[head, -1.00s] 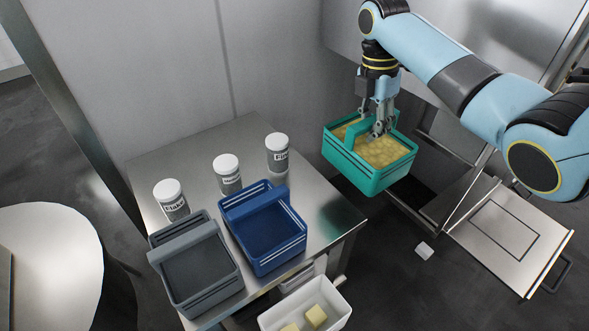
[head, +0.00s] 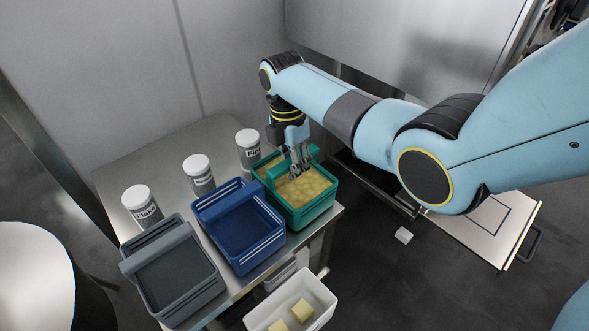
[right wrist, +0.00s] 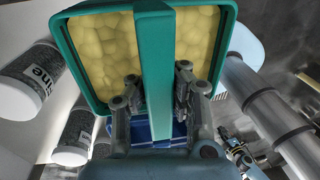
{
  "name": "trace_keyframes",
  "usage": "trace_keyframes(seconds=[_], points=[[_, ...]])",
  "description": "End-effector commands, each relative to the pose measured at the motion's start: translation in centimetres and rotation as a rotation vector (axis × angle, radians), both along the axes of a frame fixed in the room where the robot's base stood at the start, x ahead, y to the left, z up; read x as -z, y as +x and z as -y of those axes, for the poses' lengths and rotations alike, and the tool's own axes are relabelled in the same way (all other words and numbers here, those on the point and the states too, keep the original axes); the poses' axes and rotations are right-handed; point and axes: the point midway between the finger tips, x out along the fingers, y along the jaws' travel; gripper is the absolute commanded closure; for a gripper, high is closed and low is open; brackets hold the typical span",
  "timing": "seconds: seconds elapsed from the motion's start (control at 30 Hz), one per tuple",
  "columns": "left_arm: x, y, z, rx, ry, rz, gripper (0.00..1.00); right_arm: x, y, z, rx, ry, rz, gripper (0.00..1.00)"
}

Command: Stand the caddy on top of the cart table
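The teal caddy (head: 308,211), filled with yellow lumps, is at the right end of the steel cart table (head: 150,155), to the right of the blue caddy. It looks upright and level. I cannot tell whether its base touches the tabletop. My right gripper (head: 298,168) is shut on the caddy's handle from above. In the right wrist view the fingers (right wrist: 156,92) sit on both sides of the handle, and the caddy (right wrist: 155,60) fills the upper middle. My left gripper is not in view.
A blue caddy (head: 240,229) and a grey caddy (head: 172,272) stand on the table. Several white-lidded jars (head: 200,176) line its back. A white bin (head: 318,291) with yellow blocks is below the front edge. A white round table (head: 35,275) is at left.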

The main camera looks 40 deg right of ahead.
Motion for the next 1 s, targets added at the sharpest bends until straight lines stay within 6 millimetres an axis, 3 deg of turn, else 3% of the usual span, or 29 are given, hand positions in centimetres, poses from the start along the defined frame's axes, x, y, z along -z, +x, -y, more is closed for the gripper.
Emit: trace_keyframes(seconds=[0.37,0.63,1.0], points=[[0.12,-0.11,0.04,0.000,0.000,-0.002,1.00,0.34,0.15,0.03,0.000,-0.001,0.003,1.00],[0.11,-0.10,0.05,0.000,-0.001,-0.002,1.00,0.45,0.02,0.03,0.000,0.000,0.001,0.67],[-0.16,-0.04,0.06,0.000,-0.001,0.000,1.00,-0.53,0.21,0.04,0.000,-0.001,0.003,0.67]])
